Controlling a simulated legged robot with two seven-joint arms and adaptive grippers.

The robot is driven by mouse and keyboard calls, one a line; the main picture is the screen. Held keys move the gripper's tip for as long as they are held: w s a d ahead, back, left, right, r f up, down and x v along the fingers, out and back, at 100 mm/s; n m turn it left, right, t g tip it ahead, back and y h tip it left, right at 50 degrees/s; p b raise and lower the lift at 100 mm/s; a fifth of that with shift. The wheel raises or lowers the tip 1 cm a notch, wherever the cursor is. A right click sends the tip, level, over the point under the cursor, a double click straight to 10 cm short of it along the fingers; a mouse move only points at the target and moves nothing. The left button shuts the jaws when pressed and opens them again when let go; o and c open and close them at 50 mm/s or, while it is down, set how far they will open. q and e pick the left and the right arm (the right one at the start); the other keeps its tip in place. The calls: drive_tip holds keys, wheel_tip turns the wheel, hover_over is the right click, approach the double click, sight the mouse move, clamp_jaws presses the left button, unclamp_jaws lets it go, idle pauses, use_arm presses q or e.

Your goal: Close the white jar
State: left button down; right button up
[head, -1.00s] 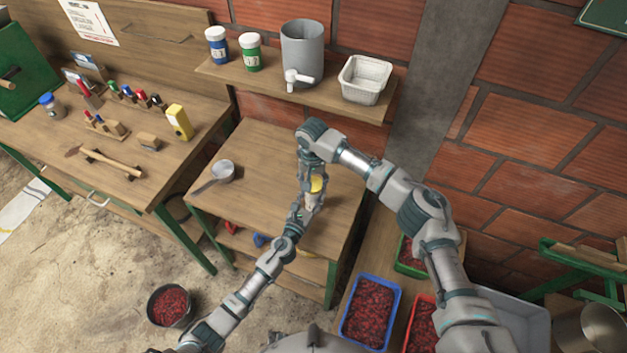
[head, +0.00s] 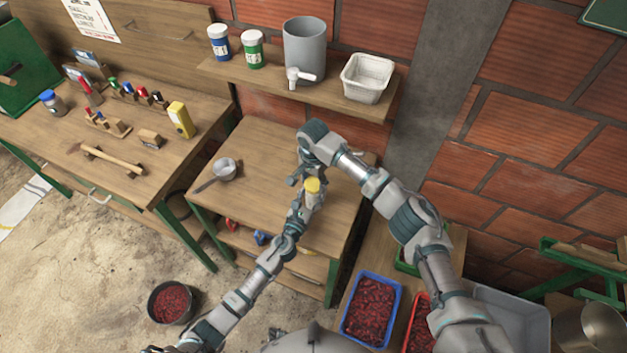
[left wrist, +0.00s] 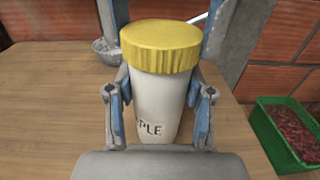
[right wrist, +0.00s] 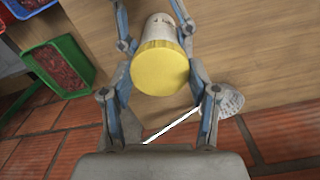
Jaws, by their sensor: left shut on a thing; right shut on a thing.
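The white jar (left wrist: 155,105) has dark lettering and stands upright in the left wrist view. Its yellow lid (left wrist: 160,45) sits level on its top; how tightly, I cannot tell. My left gripper (head: 308,203) is shut on the jar's body, with a finger on each side. My right gripper (head: 302,176) is at the jar's top, and its fingers flank the lid in the left wrist view. In the right wrist view the lid (right wrist: 160,68) faces me between the right fingers, which are shut on it. The jar's body (right wrist: 158,27) shows behind it.
The small table (head: 262,142) is under both grippers. A metal strainer-like pan (head: 226,169) with a long handle lies on its left part. A shelf (head: 340,98) holds jars, a grey dispenser (head: 304,48) and a white basket (head: 367,78).

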drive_tip(key=m, duration=0.6)
drive_tip(key=shift+s+a, duration=0.1)
drive_tip(key=shift+a, duration=0.05)
drive_tip(key=m, duration=0.9)
drive_tip(key=shift+a, duration=0.15)
drive_tip(key=m, duration=0.5)
drive_tip(key=o, duration=0.7)
drive_tip(key=shift+o, duration=0.2)
